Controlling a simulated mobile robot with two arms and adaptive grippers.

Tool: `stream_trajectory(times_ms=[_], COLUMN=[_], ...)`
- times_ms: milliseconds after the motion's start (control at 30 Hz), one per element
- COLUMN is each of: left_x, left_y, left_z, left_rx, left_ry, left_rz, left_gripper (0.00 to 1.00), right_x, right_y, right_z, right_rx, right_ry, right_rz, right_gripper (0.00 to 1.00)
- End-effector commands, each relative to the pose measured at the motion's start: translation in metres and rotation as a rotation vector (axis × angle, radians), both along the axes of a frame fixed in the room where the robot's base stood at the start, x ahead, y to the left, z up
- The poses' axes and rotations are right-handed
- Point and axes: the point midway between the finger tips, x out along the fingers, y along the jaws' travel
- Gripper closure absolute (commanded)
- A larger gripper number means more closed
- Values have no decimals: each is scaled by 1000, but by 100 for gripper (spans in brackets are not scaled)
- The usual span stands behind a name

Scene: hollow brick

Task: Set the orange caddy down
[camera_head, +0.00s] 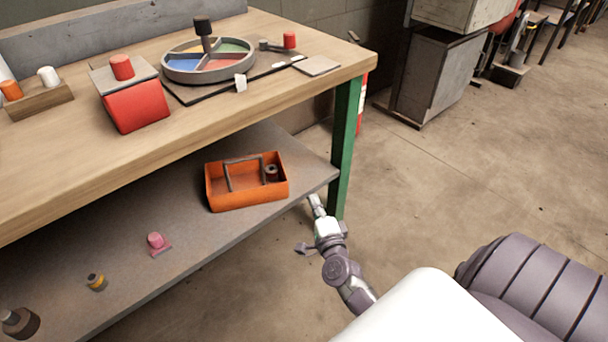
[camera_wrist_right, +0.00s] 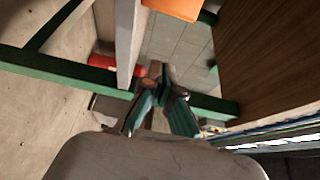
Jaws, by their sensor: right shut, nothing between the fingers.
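The orange caddy (camera_head: 250,196) sits upright on the grey lower shelf of the workbench, near the shelf's right end. It has a dark handle frame, and a small round grey item lies inside it. My right gripper (camera_head: 315,203) is just off the shelf's right end, to the right of the caddy and apart from it. In the right wrist view the same gripper (camera_wrist_right: 160,95) is shut and empty. An orange surface, which looks like the caddy (camera_wrist_right: 175,8), shows at the top edge of that view. My left gripper is not in view.
The lower shelf (camera_head: 215,225) also holds a pink item (camera_head: 156,243), a small yellow-banded item (camera_head: 97,282) and a dark bottle (camera_head: 18,322). A green table leg (camera_head: 347,140) stands close to my right gripper. The floor to the right is open.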

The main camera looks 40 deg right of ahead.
Motion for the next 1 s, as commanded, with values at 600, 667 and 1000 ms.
stream_trajectory(times_ms=[600,667,1000], left_x=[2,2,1], left_y=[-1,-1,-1], left_z=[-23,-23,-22], left_rx=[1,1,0], left_ry=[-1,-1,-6], left_rz=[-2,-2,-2], left_gripper=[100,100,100], right_x=[85,87,88], right_y=[5,7,9], right_z=[-1,-1,0], right_rx=[1,1,0], right_ry=[1,0,1], right_rz=[1,1,2], right_gripper=[100,100,100])
